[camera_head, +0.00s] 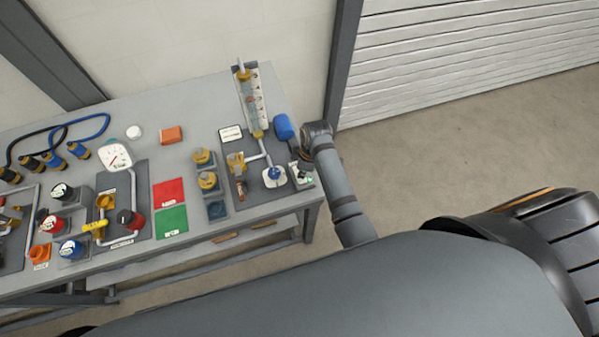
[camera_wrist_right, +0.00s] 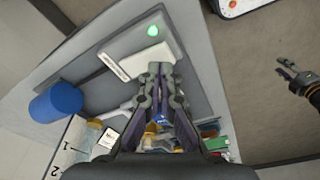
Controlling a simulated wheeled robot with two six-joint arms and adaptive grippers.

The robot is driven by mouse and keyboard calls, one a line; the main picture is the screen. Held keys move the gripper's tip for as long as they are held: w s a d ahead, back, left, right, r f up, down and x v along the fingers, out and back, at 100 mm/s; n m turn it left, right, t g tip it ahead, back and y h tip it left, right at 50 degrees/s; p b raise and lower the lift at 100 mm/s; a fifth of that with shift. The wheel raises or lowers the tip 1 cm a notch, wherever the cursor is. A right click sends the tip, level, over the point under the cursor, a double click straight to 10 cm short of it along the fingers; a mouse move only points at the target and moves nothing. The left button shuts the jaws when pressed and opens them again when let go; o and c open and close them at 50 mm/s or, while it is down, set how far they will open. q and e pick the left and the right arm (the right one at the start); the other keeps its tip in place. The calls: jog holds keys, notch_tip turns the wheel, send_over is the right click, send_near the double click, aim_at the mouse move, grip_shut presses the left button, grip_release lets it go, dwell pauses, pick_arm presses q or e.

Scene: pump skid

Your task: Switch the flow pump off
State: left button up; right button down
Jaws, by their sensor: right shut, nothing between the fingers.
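The flow pump's switch box (camera_head: 307,184) stands at the right end of the bench, with a small lit green lamp. In the right wrist view the green lamp (camera_wrist_right: 152,30) glows beyond a pale block (camera_wrist_right: 136,61) on the box, with a small label beside it. My right gripper (camera_wrist_right: 160,69) is shut and empty, its fingertips at the pale block; I cannot tell if they touch it. The blue pump motor (camera_head: 284,127) is next to the box and shows in the right wrist view (camera_wrist_right: 56,102). My left gripper (camera_wrist_right: 287,69) appears open, well off to the right.
Gauges, hoses and knobs crowd the bench's left.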

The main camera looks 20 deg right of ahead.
jog(key=shift+f+b, duration=0.45)
jog(key=shift+f, duration=0.6)
dwell(0.5)
notch_tip(320, 180, up, 3)
jog(key=shift+f+p, duration=0.1)
jog(key=shift+p, duration=1)
jog(key=shift+r, duration=2.1)
